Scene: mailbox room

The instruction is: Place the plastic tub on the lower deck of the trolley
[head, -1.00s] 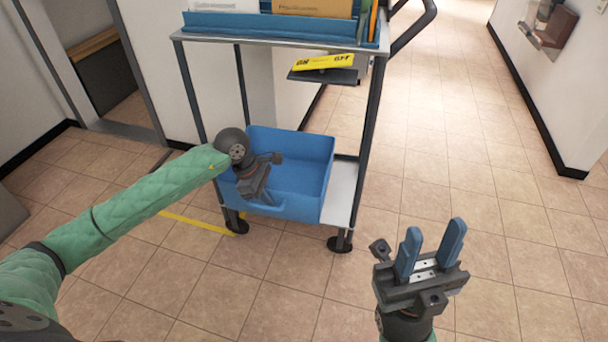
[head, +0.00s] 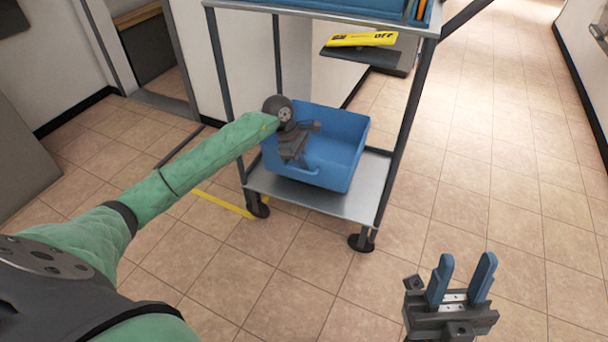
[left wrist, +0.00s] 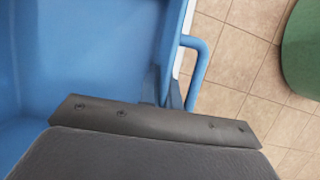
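The blue plastic tub (head: 345,150) is over the lower deck (head: 350,205) of the trolley, open side up. It looks level and seems to rest on the deck, though its underside is hidden. My left gripper (head: 295,158) reaches over the tub's near left side. In the left wrist view, the fingers (left wrist: 163,90) straddle the tub's wall (left wrist: 172,40) beside its blue handle (left wrist: 202,68), close together on it. My right gripper (head: 462,280) is open and empty, low at the right, away from the trolley.
The trolley's upper deck (head: 305,10) carries a blue tray. Below it, a dark shelf (head: 368,52) holds a yellow label. Dark posts (head: 400,140) frame the lower deck. A strip of deck is bare in front of the tub. Tiled floor at right is clear.

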